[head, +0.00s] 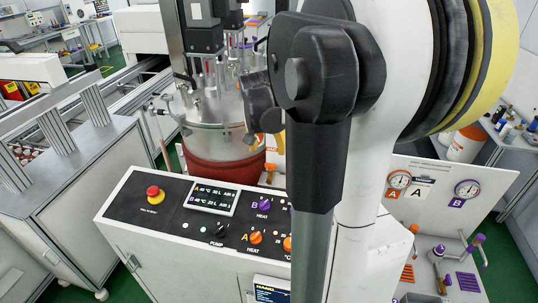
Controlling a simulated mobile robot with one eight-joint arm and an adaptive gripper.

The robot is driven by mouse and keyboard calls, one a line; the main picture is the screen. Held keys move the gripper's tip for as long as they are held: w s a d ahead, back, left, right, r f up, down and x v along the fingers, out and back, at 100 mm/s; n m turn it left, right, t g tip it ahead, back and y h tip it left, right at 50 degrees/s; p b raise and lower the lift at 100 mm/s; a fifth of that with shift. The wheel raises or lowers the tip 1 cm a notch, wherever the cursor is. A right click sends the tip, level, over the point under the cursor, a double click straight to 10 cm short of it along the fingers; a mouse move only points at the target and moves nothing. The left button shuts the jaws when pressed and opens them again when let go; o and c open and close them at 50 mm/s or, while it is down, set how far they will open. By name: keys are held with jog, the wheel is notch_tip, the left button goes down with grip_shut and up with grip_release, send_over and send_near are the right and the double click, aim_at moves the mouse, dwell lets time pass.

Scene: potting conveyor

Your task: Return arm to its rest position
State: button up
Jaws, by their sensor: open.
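My arm fills the right middle of the head view, close to the camera. It shows as a large white link with black and yellow bands, a black joint and a grey tube running down to the bottom edge. No gripper fingers can be made out. Behind the arm stands a white control console (150,232) with a black sloping panel, partly hidden by my arm. A red-based vessel with a metal lid (210,125) stands behind the console, and its right side is covered by the arm.
The console carries a red emergency button (155,194), a small display (212,197) and orange and purple knobs. At right are two gauges (400,180) on a white panel. At left is a grey cabinet (75,200) beside the conveyor frame. Green floor shows between them.

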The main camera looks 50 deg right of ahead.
jog(key=shift+a+r, duration=0.1)
jog(key=shift+r, duration=0.25)
dwell(0.3)
jog(key=s+a+f+n+t+b, duration=0.1)
jog(key=a+f+n+b, duration=0.1)
jog(key=a+b, duration=0.3)
jog(key=s+a+f+n+t+y+b, duration=0.1)
jog(key=a+f+n+b, duration=0.2)
jog(key=a, duration=0.8)
jog(key=s+a+f+n+t+y+b, duration=0.1)
jog(key=a+f+n+b, duration=0.2)
jog(key=a+f+b, duration=0.3)
jog(key=shift+a+t+b, duration=0.4)
jog(key=shift+a+b, duration=0.2)
jog(key=shift+a, duration=1)
jog(key=s+a+f+n+y+b, duration=0.1)
jog(key=s+a+f+n+b, duration=0.1)
jog(key=a+f, duration=0.1)
jog(key=s+a+f+n+t+y+b, duration=0.1)
jog(key=s+a+f+n+b, duration=0.1)
jog(key=a, duration=0.4)
notch_tip(320, 180, down, 2)
jog(key=shift+s+a+f+n+b, duration=0.1)
jog(key=shift+s+a+n+b, duration=0.25)
jog(key=shift+b, duration=0.5)
jog(key=shift+d, duration=0.2)
